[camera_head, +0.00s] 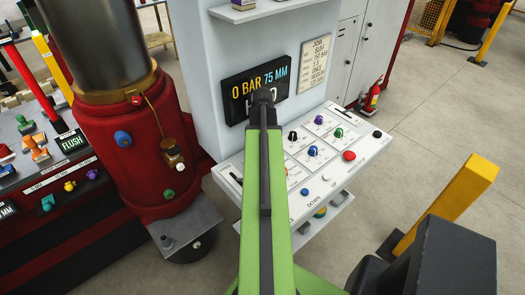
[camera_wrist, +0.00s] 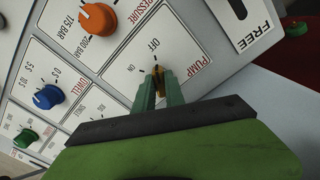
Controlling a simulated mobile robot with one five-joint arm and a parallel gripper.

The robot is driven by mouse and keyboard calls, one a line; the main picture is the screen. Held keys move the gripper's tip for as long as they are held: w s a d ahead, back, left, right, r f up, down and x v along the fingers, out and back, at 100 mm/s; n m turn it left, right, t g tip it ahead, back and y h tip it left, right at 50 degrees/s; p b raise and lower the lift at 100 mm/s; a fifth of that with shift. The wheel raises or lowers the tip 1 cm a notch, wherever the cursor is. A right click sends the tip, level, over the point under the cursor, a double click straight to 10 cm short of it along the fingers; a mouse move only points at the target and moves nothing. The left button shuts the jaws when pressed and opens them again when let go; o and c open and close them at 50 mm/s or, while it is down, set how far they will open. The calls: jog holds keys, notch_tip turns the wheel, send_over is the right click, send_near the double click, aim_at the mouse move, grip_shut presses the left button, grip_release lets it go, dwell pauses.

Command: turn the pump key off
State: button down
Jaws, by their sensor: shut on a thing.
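The pump key (camera_wrist: 158,71) is a small brass-coloured key on the white control panel in the wrist view. The words PUMP, OFF and ON are printed around it. OFF lies above it in the picture and ON to its left. My gripper (camera_wrist: 157,88) is shut on the key with its two green fingers, which hide most of it. I cannot tell exactly which mark the key points to. In the head view my green arm reaches over the panel (camera_head: 372,146) and hides the key and the fingertips.
An orange pressure knob (camera_wrist: 98,19), a blue knob (camera_wrist: 47,97) and a green knob (camera_wrist: 25,138) sit left of the key. A dark display (camera_head: 258,90) reads 0 BAR 75 MM above the panel. A red press column (camera_head: 128,150) stands left.

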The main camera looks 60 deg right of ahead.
jog(key=c, duration=1.4)
grip_release()
notch_tip(320, 180, up, 17)
jog(key=p, duration=1.7)
jog(key=shift+r, duration=0.2)
